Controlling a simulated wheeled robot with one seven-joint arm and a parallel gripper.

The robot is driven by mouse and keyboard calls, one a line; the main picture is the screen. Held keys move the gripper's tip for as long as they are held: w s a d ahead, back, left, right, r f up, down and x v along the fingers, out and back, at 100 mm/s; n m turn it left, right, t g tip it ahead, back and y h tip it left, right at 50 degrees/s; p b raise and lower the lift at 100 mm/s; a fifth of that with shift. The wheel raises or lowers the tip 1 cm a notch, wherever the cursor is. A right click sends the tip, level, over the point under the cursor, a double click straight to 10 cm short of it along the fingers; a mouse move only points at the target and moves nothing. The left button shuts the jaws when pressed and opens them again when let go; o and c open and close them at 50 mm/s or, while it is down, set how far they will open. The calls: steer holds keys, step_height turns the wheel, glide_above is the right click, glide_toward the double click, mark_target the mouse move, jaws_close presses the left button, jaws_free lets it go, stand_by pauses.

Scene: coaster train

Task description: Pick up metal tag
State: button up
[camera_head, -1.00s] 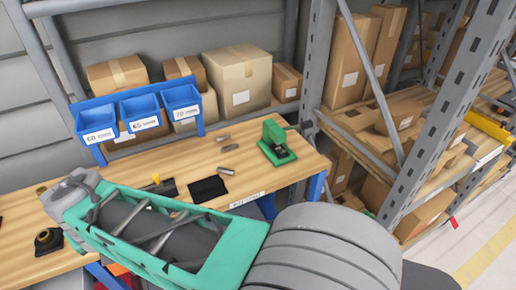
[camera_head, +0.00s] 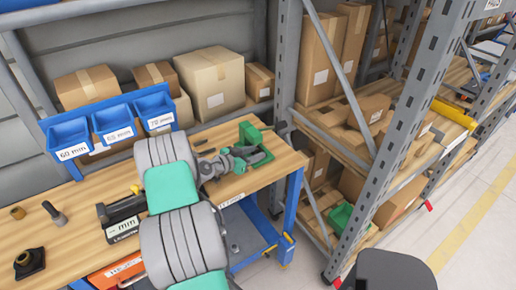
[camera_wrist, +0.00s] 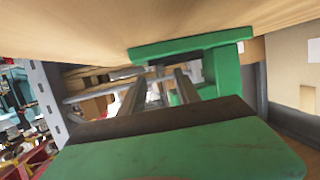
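I cannot make out a metal tag for certain. The green bench press (camera_head: 252,138) stands at the right end of the wooden workbench (camera_head: 85,190). My gripper (camera_head: 240,160) is beside the press, low over the bench top, and hides part of it. In the wrist view, the two grey fingers of my gripper (camera_wrist: 160,88) stand apart and point at the green frame of the press (camera_wrist: 190,45). A small pale shape shows between the fingertips, too unclear to name. A small grey metal piece (camera_head: 201,142) lies on the bench behind my arm.
Blue bins (camera_head: 112,120) hang behind the bench, with cardboard boxes (camera_head: 210,80) beyond. A grey rack upright (camera_head: 400,150) stands to the right. The right floor is clear.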

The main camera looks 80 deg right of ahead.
steer(key=shift+x, duration=0.8)
jaws_close()
